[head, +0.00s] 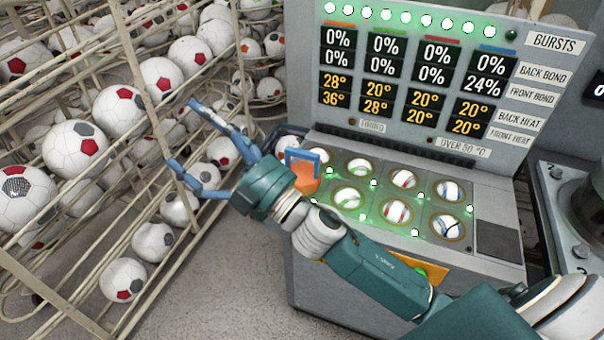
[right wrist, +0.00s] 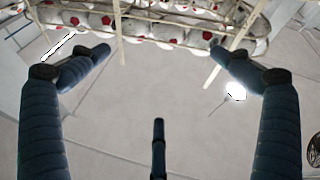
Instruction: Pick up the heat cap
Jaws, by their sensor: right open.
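An orange piece with a blue bracket-like top, which looks like the heat cap (head: 304,183), sits at the left end of the press's socket panel. My right wrist partly covers its lower left side. My right gripper (head: 184,134) is open and empty, left of the cap, with its blue fingers pointing left towards the ball rack. In the right wrist view the spread fingers (right wrist: 160,53) have nothing between them, and the cap does not show. My left gripper is not in view.
The grey press (head: 410,160) has several lit sockets holding balls and a display above. A wire rack (head: 60,215) full of footballs stands at the left, close to my right fingers. Bare floor (head: 235,290) shows at lower centre.

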